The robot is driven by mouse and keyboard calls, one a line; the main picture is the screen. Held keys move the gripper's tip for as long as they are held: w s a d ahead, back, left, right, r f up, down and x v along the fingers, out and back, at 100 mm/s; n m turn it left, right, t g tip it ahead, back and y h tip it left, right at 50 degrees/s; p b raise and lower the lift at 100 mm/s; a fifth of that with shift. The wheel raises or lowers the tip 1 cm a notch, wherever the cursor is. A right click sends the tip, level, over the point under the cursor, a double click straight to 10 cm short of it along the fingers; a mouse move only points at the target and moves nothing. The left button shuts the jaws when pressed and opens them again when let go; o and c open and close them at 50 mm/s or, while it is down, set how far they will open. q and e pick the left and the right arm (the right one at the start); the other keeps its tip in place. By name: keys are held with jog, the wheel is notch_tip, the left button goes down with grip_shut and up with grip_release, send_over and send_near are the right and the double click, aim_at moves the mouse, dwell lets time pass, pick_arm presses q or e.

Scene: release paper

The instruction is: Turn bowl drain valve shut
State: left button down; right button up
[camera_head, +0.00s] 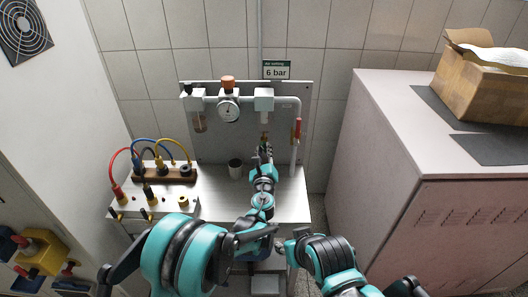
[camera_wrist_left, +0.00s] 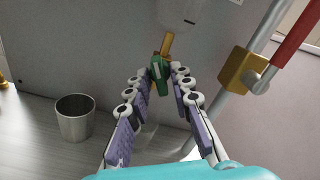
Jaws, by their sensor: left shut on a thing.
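The drain valve is a small green piece (camera_wrist_left: 158,76) on a brass stem (camera_wrist_left: 167,44) under a pale bowl (camera_wrist_left: 190,12) in the left wrist view. My left gripper (camera_wrist_left: 160,82) has its fingertips on both sides of the green piece and is shut on it. In the head view my left gripper (camera_head: 265,148) reaches up to the spot below the white housing (camera_head: 264,100) on the panel. There the valve is small and mostly hidden by the fingers. My right arm shows at the bottom of the head view, but its gripper is not in view.
A metal cup (camera_wrist_left: 75,118) stands left of the gripper on the bench (camera_head: 222,205). A brass valve (camera_wrist_left: 240,70) with a red handle (camera_head: 297,128) is close on the right. A gauge (camera_head: 229,108) and coloured cables (camera_head: 146,143) are to the left.

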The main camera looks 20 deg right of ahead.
pick_arm(q)
jog(key=shift+n, duration=0.3)
jog(key=n, duration=0.5)
jog(key=n+b, duration=0.1)
jog(key=n, duration=0.5)
jog(key=shift+n, duration=0.3)
dwell(0.3)
jog(key=c, duration=1.6)
grip_release()
